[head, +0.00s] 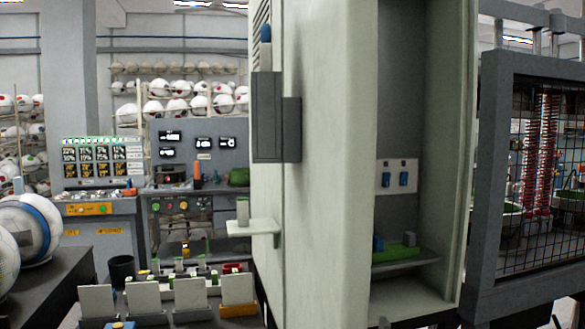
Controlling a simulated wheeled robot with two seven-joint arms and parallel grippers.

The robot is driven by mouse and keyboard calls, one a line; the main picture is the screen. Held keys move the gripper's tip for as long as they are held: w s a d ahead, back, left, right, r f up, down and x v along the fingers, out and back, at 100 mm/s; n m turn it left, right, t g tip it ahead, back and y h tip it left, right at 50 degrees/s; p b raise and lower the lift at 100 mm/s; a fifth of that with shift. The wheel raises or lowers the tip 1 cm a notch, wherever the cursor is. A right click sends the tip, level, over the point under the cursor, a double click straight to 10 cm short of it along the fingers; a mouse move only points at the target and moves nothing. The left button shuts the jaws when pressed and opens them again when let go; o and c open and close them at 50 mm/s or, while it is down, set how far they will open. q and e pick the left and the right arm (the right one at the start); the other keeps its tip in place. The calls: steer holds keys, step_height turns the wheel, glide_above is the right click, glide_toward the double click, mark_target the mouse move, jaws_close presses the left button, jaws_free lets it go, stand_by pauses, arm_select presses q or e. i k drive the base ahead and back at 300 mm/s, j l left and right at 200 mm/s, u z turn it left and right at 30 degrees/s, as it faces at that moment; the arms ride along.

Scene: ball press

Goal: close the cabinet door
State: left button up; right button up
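A tall pale cabinet (330,170) fills the middle of the head view. Its right part stands open, showing a recess with a pale back wall, a small panel with two blue switches (397,178) and a low shelf (405,262) with a green piece on it. A dark grey block (272,117), possibly a handle or latch, sticks out on the cabinet's left side. A dark-framed mesh panel (487,190) stands just right of the opening; I cannot tell whether it is the cabinet's door. Neither of my grippers is in view.
A dark table (60,280) with white balls (30,232) is at the left. Trays with upright white plates (185,295) stand at the lower left. A control console (95,215) and ball racks (175,100) are behind. A small pale ledge (255,227) juts from the cabinet's left side.

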mark_target(323, 130)
steer(key=k+j+z, duration=0.25)
steer(key=j, duration=0.2)
steer(key=j+z, duration=0.25)
steer(key=j, duration=0.15)
steer(key=k+j+z, duration=0.25)
steer(key=k+j, duration=0.05)
steer(key=j, duration=0.1)
